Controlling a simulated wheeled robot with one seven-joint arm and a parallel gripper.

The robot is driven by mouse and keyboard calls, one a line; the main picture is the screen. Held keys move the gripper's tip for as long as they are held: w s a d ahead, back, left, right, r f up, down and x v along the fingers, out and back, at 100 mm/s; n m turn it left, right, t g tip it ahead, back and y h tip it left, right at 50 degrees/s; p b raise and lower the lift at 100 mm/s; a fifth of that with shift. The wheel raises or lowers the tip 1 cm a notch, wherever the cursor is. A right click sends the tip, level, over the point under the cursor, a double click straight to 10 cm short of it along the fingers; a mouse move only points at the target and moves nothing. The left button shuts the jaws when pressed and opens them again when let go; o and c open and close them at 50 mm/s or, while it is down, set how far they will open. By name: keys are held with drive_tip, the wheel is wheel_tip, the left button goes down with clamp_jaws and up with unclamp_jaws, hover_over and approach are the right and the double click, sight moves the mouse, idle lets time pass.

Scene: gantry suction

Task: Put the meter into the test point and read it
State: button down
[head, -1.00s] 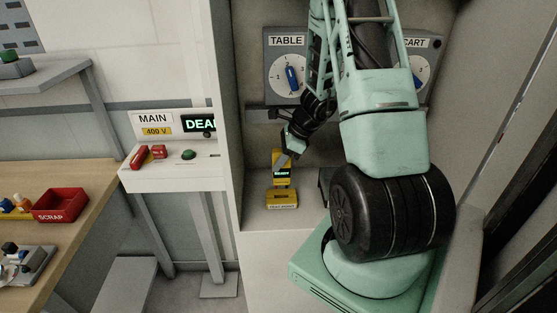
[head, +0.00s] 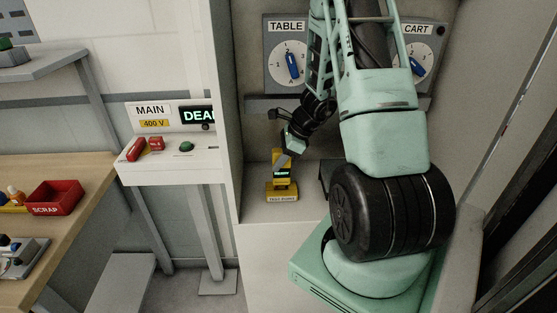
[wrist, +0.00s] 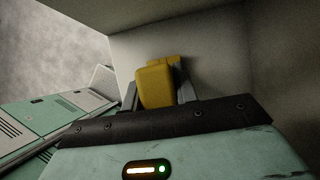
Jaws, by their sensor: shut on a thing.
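My gripper (head: 287,157) is shut on the meter's upper part from above right.
A MAIN 400 V panel (head: 165,172) at left has a red switch, a green button and a display starting "DEA", cut off by the cabinet wall. TABLE (head: 272,75) and CART (head: 432,48) dials are behind. A red SCRAP bin (head: 53,197) is on the bench.

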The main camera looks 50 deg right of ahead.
drive_tip(key=shift+f+b, duration=1.05)
drive_tip(key=shift+f, duration=0.2)
drive_tip(key=c, duration=1)
unclamp_jaws()
drive_tip(key=shift+r, duration=0.15)
drive_tip(key=shift+r, duration=0.1)
drive_tip(key=v, duration=1.7)
drive_tip(key=shift+s+r+b, duration=0.1)
drive_tip(key=shift+b, duration=0.3)
